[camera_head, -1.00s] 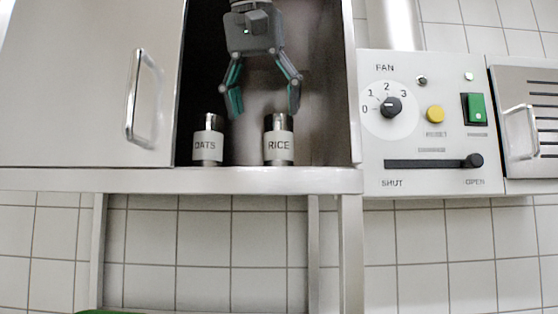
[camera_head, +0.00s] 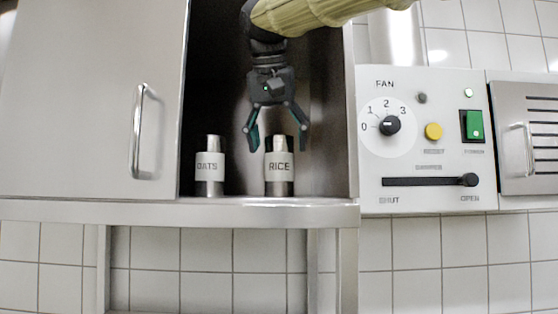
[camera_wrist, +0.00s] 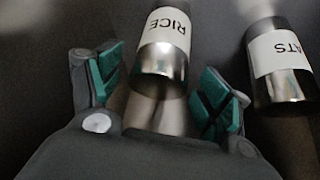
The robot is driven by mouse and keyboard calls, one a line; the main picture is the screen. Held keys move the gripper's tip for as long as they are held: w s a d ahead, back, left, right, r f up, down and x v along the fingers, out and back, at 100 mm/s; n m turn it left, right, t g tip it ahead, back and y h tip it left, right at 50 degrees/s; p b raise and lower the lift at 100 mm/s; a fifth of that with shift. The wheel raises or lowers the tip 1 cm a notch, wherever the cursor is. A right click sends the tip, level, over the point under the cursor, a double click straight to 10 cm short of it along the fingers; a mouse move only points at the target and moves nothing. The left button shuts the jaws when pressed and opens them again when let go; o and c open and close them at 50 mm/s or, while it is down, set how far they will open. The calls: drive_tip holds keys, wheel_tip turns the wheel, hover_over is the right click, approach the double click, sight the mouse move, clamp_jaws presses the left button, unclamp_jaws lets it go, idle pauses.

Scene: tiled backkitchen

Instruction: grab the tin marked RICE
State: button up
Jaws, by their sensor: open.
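The RICE tin (camera_head: 279,172) is a metal cylinder with a white label, upright on the shelf of the open cabinet. It also shows in the wrist view (camera_wrist: 164,45), label upside down, ahead of and between the finger pads. My gripper (camera_head: 278,148) is open and points down, its fingers on either side of the tin's upper part in the head view. Whether they touch it cannot be told. The wrist view shows my gripper (camera_wrist: 160,88) with nothing clasped between its green pads.
The OATS tin (camera_head: 209,167) stands left of the RICE tin with a gap between; it shows at the right in the wrist view (camera_wrist: 279,60). A cabinet door (camera_head: 90,100) is at left. A fan control panel (camera_head: 428,140) is right of the cabinet. The shelf edge (camera_head: 180,212) runs below the tins.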

sight(281, 160)
drive_tip(key=shift+w+f, duration=0.3)
drive_tip(key=shift+w, duration=0.1)
drive_tip(key=shift+w+d+f+p, duration=0.2)
drive_tip(key=shift+f+p, duration=0.2)
drive_tip(key=shift+f, duration=0.15)
drive_tip(key=shift+w+d+f+p, duration=0.1)
drive_tip(key=shift+w+f+p, duration=0.05)
drive_tip(key=shift+f+p, duration=0.3)
drive_tip(key=shift+x, duration=1.05)
drive_tip(key=shift+r, duration=0.15)
drive_tip(key=shift+s, duration=0.15)
drive_tip(key=c, duration=1.4)
